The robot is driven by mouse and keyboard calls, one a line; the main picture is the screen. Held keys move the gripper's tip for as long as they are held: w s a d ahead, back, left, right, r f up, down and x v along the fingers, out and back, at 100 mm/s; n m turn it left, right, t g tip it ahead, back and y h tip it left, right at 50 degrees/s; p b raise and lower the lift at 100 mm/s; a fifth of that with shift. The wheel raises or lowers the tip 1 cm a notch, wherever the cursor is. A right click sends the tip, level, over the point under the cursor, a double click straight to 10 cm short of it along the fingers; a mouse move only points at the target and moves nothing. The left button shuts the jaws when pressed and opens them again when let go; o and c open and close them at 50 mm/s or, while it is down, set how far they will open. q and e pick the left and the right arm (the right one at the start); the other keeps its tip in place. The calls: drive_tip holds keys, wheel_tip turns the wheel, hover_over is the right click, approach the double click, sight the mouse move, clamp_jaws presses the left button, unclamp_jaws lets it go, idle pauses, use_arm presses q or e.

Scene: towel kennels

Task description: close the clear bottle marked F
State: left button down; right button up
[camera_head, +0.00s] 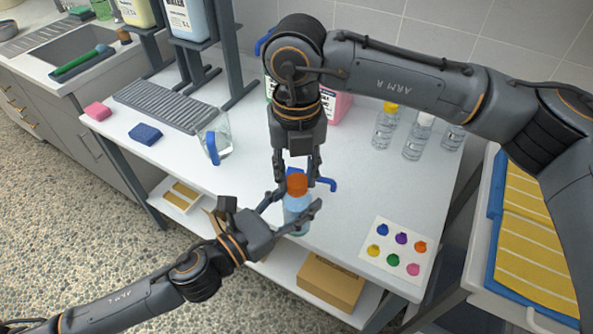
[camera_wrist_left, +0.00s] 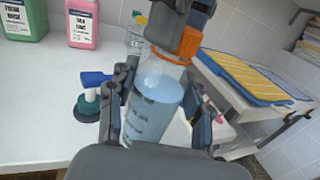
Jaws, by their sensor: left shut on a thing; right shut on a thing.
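The clear bottle (camera_head: 297,203) holds pale blue liquid and stands upright near the front edge of the white table. It fills the middle of the left wrist view (camera_wrist_left: 155,100), where its dark print is too blurred to read. My left gripper (camera_head: 293,210) is shut around its body from the front left. An orange cap (camera_head: 297,184) is at the bottle's mouth and also shows in the left wrist view (camera_wrist_left: 169,56). My right gripper (camera_head: 297,174) points down from above, shut on the cap. I cannot tell how tightly the cap sits.
Several clear bottles (camera_head: 384,127) stand at the back right. A card with coloured spots (camera_head: 398,247) lies at the front right. A blue-handled jug (camera_head: 221,138) and a blue sponge (camera_head: 145,134) are to the left. A blue-edged tray (camera_head: 496,198) stands beyond the table's right edge.

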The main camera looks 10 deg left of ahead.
drive_tip(key=m, duration=1)
drive_tip(key=shift+d+m, duration=0.1)
drive_tip(key=shift+m, duration=0.2)
drive_tip(key=m, duration=0.8)
drive_tip(key=shift+m, duration=0.3)
drive_tip(key=o, duration=0.8)
wheel_tip(320, 180, up, 12)
drive_tip(key=shift+f, duration=0.1)
